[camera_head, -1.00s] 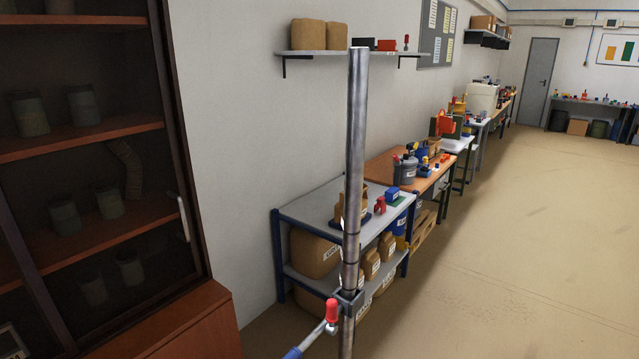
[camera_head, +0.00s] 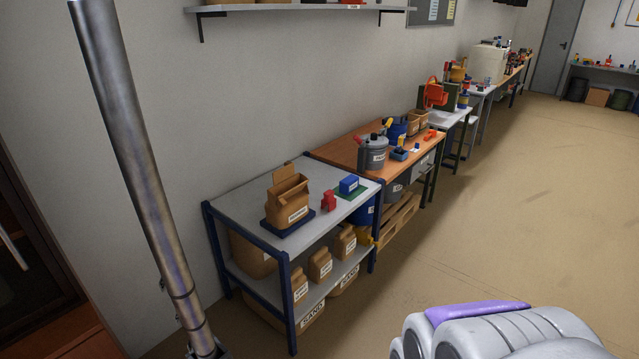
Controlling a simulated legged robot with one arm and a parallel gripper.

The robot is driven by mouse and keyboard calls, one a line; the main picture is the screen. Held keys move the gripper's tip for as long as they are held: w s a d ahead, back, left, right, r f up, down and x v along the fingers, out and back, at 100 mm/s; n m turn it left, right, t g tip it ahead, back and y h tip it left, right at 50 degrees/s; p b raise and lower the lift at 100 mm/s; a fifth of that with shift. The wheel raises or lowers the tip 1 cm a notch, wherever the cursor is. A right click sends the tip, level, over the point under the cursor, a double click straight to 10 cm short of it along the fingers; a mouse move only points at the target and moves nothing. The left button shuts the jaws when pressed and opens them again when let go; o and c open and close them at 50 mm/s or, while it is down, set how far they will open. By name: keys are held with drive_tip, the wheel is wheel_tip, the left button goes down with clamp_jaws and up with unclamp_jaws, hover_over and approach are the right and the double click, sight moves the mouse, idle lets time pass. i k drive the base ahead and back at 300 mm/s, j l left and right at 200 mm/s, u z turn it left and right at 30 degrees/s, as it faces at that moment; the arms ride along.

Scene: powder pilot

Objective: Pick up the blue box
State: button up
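A small blue box (camera_head: 348,185) sits on a green mat (camera_head: 338,194) at the right part of the grey top of a blue-framed shelf table (camera_head: 240,197). A small red object (camera_head: 328,200) stands just left of it, nearer the front edge. A rounded grey-white part with a purple strip, which looks like my own arm, shows at the bottom right, well away from the box. My gripper's fingers are not in view.
An open brown bag (camera_head: 288,203) stands on a dark blue tray left of the box. Several brown bags fill the lower shelf. A metal pole (camera_head: 140,170) rises at left. An orange-topped bench (camera_head: 340,152) stands behind. The floor (camera_head: 480,220) at right is clear.

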sight(349, 185)
drive_tip(key=i+l, duration=0.2)
drive_tip(key=l, duration=0.15)
drive_tip(key=i+l, duration=0.2)
drive_tip(key=l, duration=0.15)
drive_tip(key=i+l, duration=0.1)
drive_tip(key=i, duration=0.35)
